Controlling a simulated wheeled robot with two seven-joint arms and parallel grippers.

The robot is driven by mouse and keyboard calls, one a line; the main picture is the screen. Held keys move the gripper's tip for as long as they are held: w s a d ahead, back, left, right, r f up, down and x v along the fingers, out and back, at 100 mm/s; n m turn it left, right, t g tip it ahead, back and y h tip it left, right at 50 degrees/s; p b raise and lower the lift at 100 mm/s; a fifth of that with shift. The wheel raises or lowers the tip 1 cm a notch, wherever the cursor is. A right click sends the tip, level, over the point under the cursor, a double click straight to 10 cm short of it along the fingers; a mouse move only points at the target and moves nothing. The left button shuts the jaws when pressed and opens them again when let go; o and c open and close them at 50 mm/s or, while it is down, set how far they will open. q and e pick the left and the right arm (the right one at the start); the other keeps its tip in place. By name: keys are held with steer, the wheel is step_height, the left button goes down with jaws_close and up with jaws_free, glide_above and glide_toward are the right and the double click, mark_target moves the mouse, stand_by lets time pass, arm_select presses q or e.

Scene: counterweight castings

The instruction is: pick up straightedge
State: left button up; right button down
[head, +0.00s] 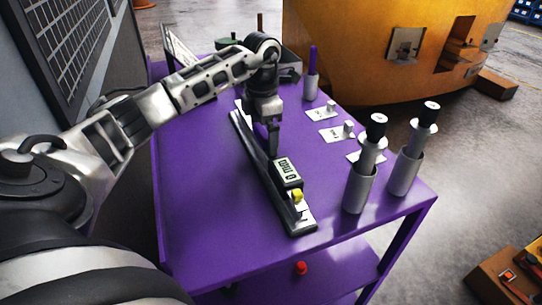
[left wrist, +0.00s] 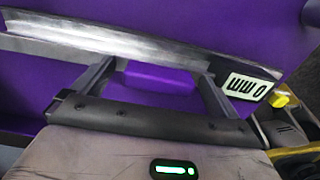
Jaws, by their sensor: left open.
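The straightedge (head: 250,143) is a long, narrow grey-and-black bar lying lengthwise on the purple table. In the left wrist view its bright metal length (left wrist: 130,42) crosses the upper part of the picture. My left gripper (head: 273,150) points down beside the middle of the bar, partly hiding it. In the left wrist view the jaws (left wrist: 155,68) are apart, with bare purple between them and the bar just past the fingertips. I cannot tell whether they touch it. My right gripper is not in view.
A dark block marked "0 mm" (head: 287,172) and a yellow knob (head: 297,196) are at the bar's near end. Two grey cylinders with plungers (head: 360,188) (head: 403,172) stand at the right edge. A purple rod in a holder (head: 311,88) and small white cards (head: 322,113) are farther back.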

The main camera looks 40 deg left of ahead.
arm_select(q)
steer(key=c, duration=1.5)
steer(key=shift+r, duration=0.1)
steer(key=shift+w+r, duration=0.1)
steer(key=shift+r, duration=0.4)
steer(key=s+d+r, duration=0.3)
steer(key=d+r, duration=0.3)
steer(key=s+d+r, duration=0.3)
steer(key=d+r, duration=0.3)
steer(key=shift+s+d, duration=0.25)
steer(key=shift+d, duration=0.05)
